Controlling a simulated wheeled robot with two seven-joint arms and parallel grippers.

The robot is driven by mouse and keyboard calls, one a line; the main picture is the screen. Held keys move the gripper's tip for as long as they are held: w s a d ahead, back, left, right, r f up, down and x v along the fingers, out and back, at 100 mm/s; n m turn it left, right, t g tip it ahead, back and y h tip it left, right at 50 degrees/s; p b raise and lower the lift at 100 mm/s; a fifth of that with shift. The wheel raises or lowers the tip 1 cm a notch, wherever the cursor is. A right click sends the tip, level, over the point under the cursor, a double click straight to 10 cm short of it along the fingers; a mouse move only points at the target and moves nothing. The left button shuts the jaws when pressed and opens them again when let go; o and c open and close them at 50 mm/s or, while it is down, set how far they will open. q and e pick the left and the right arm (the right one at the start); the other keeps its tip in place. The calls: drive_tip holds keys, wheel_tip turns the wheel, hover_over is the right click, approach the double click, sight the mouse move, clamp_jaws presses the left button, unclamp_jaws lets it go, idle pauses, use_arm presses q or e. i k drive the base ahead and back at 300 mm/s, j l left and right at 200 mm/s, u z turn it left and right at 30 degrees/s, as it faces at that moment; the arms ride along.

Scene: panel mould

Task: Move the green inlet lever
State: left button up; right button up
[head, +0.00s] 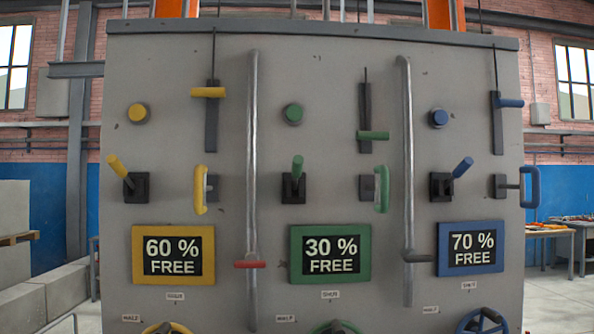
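A grey control panel (330,60) fills the middle of the head view. Its middle section has green controls. A green-handled lever (297,165) stands nearly upright from a dark square base. To its right a green slider handle (373,135) sits low on a dark vertical slot, and a green D-shaped handle (382,188) is below that. A round green knob (293,114) is above the lever. A green-framed display (363,234) reads "30 % FREE". A green wheel (335,328) is cut off at the bottom edge. I cannot tell which is called the inlet lever. Neither gripper is in view.
Yellow controls, with a tilted yellow lever (117,165), are on the left; blue ones, with a blue lever (462,167), are on the right. Two vertical pipes (252,150) separate the sections; a red crossbar (249,264) is on the left pipe. A table (550,232) stands right.

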sight(298, 160)
drive_tip(key=j+z, duration=0.15)
drive_tip(key=z, duration=0.45)
drive_tip(key=j+z, duration=0.2)
drive_tip(key=j, duration=0.15)
drive_tip(key=k+j+z, duration=0.25)
drive_tip(key=j+z, duration=0.2)
drive_tip(key=j, duration=0.25)
drive_tip(key=k+j, duration=0.15)
drive_tip(key=j, duration=0.2)
drive_tip(key=k+j, duration=0.1)
drive_tip(key=j, duration=0.25)
drive_tip(key=k+j+z, duration=0.1)
drive_tip(key=j, duration=0.25)
drive_tip(key=k+j, duration=0.2)
drive_tip(key=j, duration=0.15)
drive_tip(key=k+j+z, duration=0.1)
drive_tip(key=j, duration=0.25)
